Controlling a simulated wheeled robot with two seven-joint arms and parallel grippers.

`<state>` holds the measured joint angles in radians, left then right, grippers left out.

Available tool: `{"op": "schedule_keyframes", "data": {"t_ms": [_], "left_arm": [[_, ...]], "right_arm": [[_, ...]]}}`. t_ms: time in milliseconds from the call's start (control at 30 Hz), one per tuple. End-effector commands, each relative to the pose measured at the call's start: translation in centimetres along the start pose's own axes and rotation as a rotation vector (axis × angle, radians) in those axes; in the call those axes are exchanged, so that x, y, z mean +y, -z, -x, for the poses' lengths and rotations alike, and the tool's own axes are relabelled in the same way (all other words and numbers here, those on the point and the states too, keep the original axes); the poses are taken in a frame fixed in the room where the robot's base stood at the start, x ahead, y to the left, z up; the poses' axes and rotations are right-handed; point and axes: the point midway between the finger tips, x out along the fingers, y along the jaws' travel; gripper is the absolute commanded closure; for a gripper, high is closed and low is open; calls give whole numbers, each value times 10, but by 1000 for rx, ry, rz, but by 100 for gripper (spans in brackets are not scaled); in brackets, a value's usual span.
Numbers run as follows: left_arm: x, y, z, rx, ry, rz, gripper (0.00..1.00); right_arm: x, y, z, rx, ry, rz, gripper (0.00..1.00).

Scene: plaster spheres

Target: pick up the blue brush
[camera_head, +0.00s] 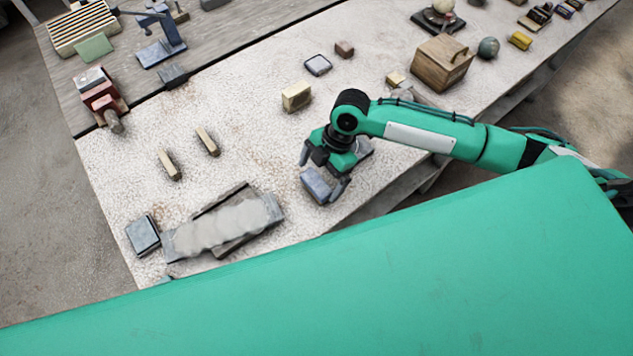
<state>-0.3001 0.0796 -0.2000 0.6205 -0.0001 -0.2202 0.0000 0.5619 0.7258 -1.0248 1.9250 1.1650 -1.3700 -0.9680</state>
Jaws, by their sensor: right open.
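My right gripper (322,172) reaches in from the right, pointing down over the front part of the pale worktop (235,130). Its fingers are apart. A blue-grey block (316,186), which may be the blue brush, lies at the fingertips. I cannot tell whether the fingers touch it, and the gripper hides part of it. Bristles cannot be made out. Another blue-grey block (143,233) lies at the near left corner of the worktop. My left gripper is not in view.
A board with lumpy pale plaster (225,225) lies left of the gripper. Two narrow tan blocks (170,165) and a cream block (297,96) lie farther back. A wooden box (442,62) stands behind my right arm. The worktop between them is clear.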

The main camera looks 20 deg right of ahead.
Motion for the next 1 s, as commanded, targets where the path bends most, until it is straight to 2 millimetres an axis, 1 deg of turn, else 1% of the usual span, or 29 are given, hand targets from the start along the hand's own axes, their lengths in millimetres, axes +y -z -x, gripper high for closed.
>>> {"op": "schedule_keyframes", "data": {"t_ms": [33, 100, 200, 300, 467, 600, 667, 700, 1000], "left_arm": [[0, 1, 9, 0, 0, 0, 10], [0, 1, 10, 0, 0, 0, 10], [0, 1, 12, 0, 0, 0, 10], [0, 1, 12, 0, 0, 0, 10], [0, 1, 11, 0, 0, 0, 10], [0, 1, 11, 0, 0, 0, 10], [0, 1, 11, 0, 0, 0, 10], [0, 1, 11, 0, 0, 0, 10], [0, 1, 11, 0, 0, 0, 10]], "right_arm": [[-1, 2, -5, 1, 5, -2, 0], [0, 1, -16, 1, 2, -1, 0], [0, 0, -26, 0, 2, -1, 0], [0, 0, -30, -1, 1, -1, 0], [0, -1, -30, -1, 0, 0, 0], [0, -1, -30, -1, 0, 0, 28], [0, -1, -29, -1, 0, 0, 39], [0, -1, -29, -1, 0, 0, 42], [0, 0, -27, -1, -1, 1, 42]]}}
